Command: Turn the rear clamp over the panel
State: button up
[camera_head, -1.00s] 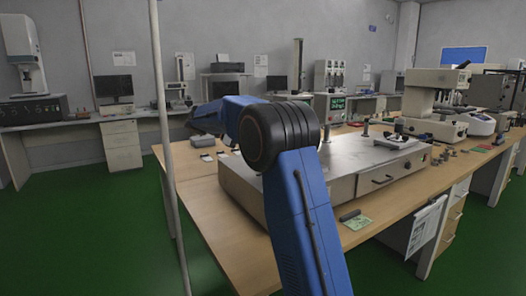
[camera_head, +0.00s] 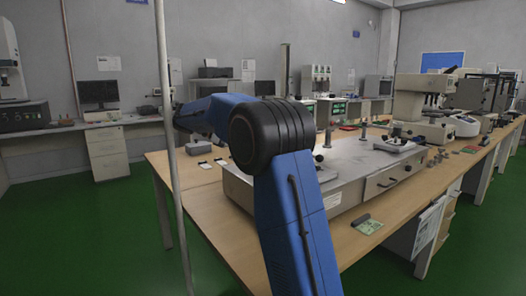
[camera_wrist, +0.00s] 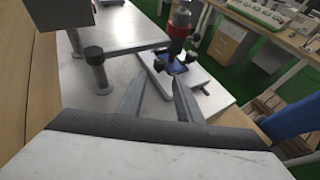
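In the wrist view a clamp post with a black knob (camera_wrist: 93,54) stands on a pale plate (camera_wrist: 92,93), and a grey bar runs from it to the right. A red and black upright piece (camera_wrist: 179,28) with small dark knobs is beyond my fingers. Under it a small dark blue panel (camera_wrist: 172,64) lies on a white slab (camera_wrist: 205,82). My gripper (camera_wrist: 159,80) is open, its two fingers apart with nothing visibly held, on the near side of the panel. I cannot tell which clamp is the rear one. In the head view my arm hides part of the fixture.
A grey steel fixture base (camera_head: 345,185) with a drawer stands on the wooden bench (camera_head: 215,215). A microscope (camera_head: 425,100) and small parts are at its right. A thin pole (camera_head: 170,130) crosses the left side.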

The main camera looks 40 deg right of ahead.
jog(key=s+a+r+n+t+y, duration=0.3)
jog(key=s+r+n+t, duration=0.5)
jog(key=s+n+t, duration=0.15)
jog(key=shift+m+g, duration=0.25)
jog(key=shift+m, duration=0.1)
jog(key=x, duration=1.7)
jog(key=shift+s+d+r, duration=0.1)
jog(key=shift+d+r, duration=0.15)
jog(key=shift+d, duration=0.25)
jog(key=c, duration=0.8)
